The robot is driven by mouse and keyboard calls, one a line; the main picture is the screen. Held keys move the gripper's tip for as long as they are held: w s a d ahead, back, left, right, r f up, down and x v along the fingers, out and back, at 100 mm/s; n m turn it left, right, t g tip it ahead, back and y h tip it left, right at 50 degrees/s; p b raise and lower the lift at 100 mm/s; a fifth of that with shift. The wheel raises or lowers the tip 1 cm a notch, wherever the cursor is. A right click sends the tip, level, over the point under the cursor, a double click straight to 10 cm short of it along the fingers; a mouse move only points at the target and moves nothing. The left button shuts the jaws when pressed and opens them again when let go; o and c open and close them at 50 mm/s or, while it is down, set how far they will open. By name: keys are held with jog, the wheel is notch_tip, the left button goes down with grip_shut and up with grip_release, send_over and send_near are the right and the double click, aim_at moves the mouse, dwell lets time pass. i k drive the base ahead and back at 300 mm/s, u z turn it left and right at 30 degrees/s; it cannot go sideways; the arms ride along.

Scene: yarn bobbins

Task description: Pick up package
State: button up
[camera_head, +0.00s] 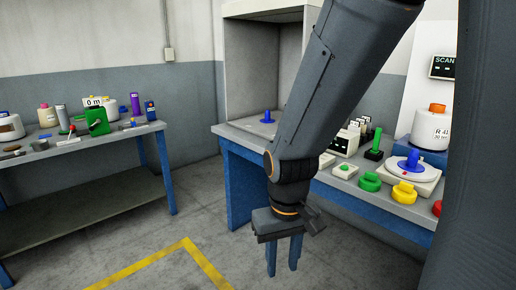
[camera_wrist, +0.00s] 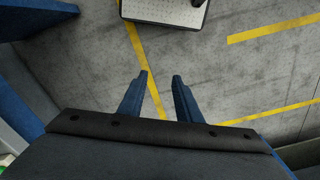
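My gripper (camera_head: 284,256) hangs pointing down in front of the right bench in the head view. Its two blue fingers are apart with nothing between them. No thing that I can clearly name as the package shows in either view. Yarn bobbins, among them a large white one with an orange top (camera_head: 432,125), stand on the right bench, apart from the gripper. My arm hides part of that bench.
The right bench (camera_head: 395,207) holds a scale (camera_head: 412,177), coloured knobs and a booth (camera_head: 262,70). The left bench (camera_head: 85,148) holds jars, spools and a green device (camera_head: 97,121). Floor between the benches is clear, with yellow lines (camera_head: 205,264). A grey platform (camera_wrist: 165,10) shows at the wrist view's top.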

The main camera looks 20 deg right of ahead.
aim_at(431, 130)
jog(key=z, duration=0.75)
jog(key=i, duration=1)
jog(key=z, duration=0.6)
